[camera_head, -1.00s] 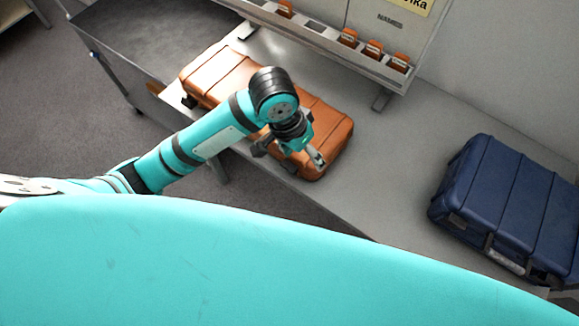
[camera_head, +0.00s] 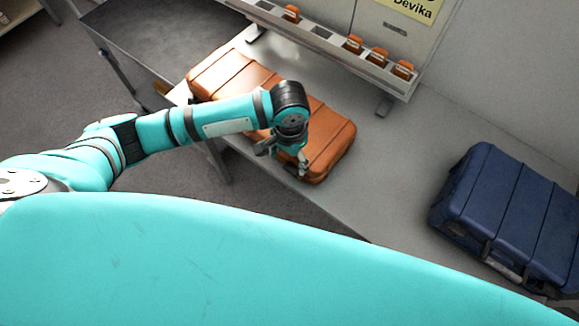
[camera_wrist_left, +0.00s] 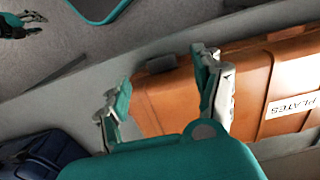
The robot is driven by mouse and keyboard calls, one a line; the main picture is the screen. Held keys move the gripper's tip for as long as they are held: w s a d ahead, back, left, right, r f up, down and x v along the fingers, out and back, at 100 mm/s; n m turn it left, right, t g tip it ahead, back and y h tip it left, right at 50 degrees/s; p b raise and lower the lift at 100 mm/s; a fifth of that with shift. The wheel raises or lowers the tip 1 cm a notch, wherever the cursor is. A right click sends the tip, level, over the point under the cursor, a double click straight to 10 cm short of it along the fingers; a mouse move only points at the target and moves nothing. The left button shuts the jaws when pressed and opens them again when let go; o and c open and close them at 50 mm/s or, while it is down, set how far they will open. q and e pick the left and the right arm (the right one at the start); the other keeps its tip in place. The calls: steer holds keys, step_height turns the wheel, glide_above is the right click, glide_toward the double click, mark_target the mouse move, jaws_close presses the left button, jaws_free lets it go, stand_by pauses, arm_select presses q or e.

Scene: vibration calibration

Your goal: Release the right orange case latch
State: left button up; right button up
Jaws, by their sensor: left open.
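The orange case (camera_head: 332,130) lies flat on the grey table, lid shut. My left gripper (camera_head: 284,160) is open at the case's front edge, near its right end, and hides part of that edge. In the left wrist view, the open fingers (camera_wrist_left: 158,82) span a corner part of the orange case (camera_wrist_left: 262,75). A dark latch-like piece (camera_wrist_left: 160,63) shows on the case's edge between the fingertips, apart from both. A teal and black gripper (camera_wrist_left: 20,26), apparently my right one, is at the upper left of the wrist view, its opening unclear.
A blue case (camera_head: 510,215) lies on the table at the right. A rack with orange pieces (camera_head: 355,46) stands behind the orange case. A dark grey surface (camera_head: 150,40) is at upper left. The table (camera_head: 400,165) between the cases is clear.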

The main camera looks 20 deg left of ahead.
mark_target(289, 171)
arm_select(q)
step_height(289, 171, down, 7)
stand_by(0.3)
steer(key=shift+p, duration=0.3)
steer(key=c, duration=1.2)
